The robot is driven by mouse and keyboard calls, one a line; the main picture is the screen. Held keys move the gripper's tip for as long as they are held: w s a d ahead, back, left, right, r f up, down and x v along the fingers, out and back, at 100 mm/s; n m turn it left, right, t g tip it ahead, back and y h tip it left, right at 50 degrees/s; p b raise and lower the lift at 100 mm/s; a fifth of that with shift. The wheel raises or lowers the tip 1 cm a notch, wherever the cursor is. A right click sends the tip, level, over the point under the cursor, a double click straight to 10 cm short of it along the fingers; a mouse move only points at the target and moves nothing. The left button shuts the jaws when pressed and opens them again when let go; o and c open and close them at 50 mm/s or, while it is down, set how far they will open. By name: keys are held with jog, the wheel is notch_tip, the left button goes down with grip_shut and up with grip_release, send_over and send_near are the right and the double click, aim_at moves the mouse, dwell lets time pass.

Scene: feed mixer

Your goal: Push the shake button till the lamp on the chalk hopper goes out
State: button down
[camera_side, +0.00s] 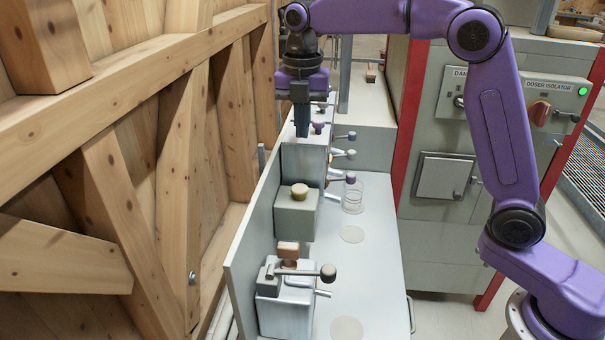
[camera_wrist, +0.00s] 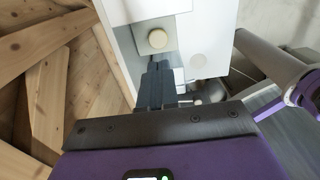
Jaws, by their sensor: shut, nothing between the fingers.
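In the side view a cream knob (camera_side: 300,191) tops the middle grey box (camera_side: 296,215). A brown block (camera_side: 288,250) tops the nearest box (camera_side: 286,305), which has a dark-knobbed lever. No label marks the shake button or the chalk hopper, and I see no lit lamp on these units.
A pale bench (camera_side: 375,275) carries the units, a clear cylinder (camera_side: 352,197) and flat discs. A timber wall (camera_side: 120,200) stands close on the left. A grey cabinet (camera_side: 470,130) on the right has a red isolator knob (camera_side: 540,113) and a lit green lamp (camera_side: 583,91).

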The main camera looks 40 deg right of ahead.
aim_at(304, 187)
notch_tip(304, 187, down, 12)
dwell(0.4)
jog(key=shift+s+f, duration=0.15)
jog(key=shift+f, duration=0.95)
notch_tip(304, 187, up, 15)
jog(key=shift+w, duration=0.2)
dwell(0.5)
